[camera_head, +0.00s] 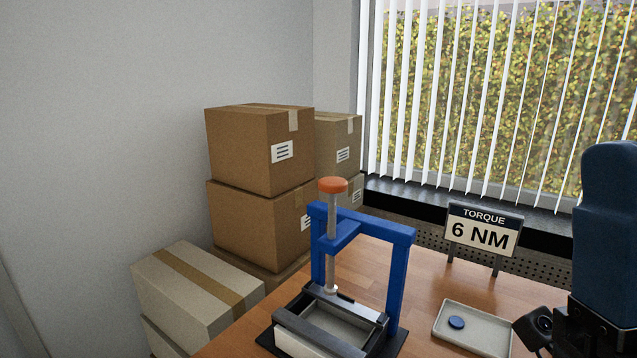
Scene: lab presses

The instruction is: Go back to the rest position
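My arm shows at the right edge, with a dark blue link above a black part that runs off the lower right corner. My gripper's fingers are out of view. A blue press (396,240) stands on the wooden table, with an orange-topped grey plunger (332,230) upright in its frame. Below the plunger, a grey open tray (335,320) sits on the press's black base. My arm is to the right of the press and apart from it.
A light tray (482,345) with a blue disc (456,322) lies close to my arm. A sign (483,232) reading "TORQUE 6 NM" stands behind it. Stacked cardboard boxes (258,152) stand at the left by the wall. Bare table (447,283) lies between press and sign.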

